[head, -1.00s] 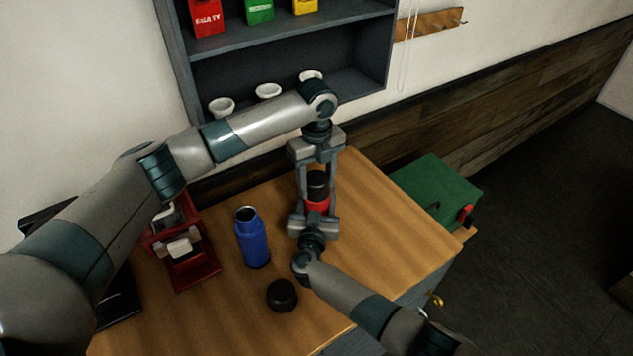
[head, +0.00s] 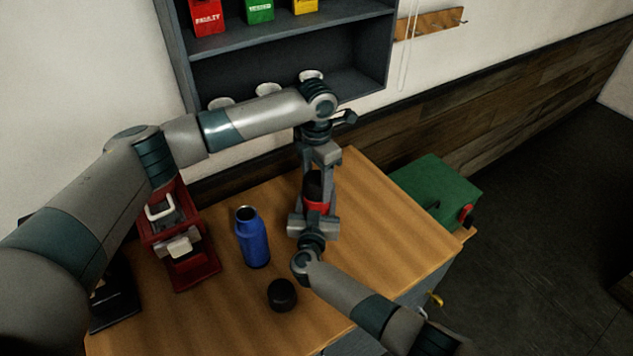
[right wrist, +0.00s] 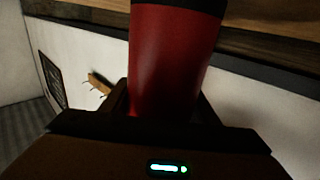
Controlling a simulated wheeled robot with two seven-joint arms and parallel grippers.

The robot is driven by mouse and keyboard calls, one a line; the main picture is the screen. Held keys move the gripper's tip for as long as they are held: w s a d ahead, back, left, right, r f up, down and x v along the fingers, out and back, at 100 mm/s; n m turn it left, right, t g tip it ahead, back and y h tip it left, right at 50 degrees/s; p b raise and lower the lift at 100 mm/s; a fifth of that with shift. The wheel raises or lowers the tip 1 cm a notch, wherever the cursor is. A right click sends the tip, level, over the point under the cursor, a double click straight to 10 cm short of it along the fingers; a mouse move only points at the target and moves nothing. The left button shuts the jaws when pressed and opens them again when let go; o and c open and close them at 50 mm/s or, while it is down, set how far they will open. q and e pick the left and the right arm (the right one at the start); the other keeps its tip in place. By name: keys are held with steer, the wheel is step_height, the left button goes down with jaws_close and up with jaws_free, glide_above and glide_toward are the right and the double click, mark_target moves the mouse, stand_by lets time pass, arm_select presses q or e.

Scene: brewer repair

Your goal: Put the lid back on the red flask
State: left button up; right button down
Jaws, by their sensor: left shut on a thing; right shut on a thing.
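The red flask (head: 316,207) stands upright above the right part of the table, with my right gripper (head: 314,212) shut on its body. Its red side also fills the upper middle of the right wrist view (right wrist: 175,60), with a black band at the top edge. The black lid (head: 313,184) sits at the top of the red flask, in line with it and seeming to touch. My left gripper (head: 318,175) comes down from above and is shut on the lid. Its fingers partly hide the lid, so I cannot tell how tightly it is seated.
An open blue flask (head: 252,238) stands to the left, and a loose black lid (head: 282,294) lies in front of it. A red machine (head: 185,250) stands further left. A green box (head: 436,192) is at the right. A shelf (head: 290,60) hangs behind.

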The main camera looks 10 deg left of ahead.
arm_select(q)
steer(key=shift+w+m, duration=0.15)
steer(key=shift+m, duration=0.15)
steer(key=o, duration=1.1)
steer(key=shift+o, duration=0.2)
steer(key=shift+r, duration=2.25)
steer(key=shift+c, duration=0.4)
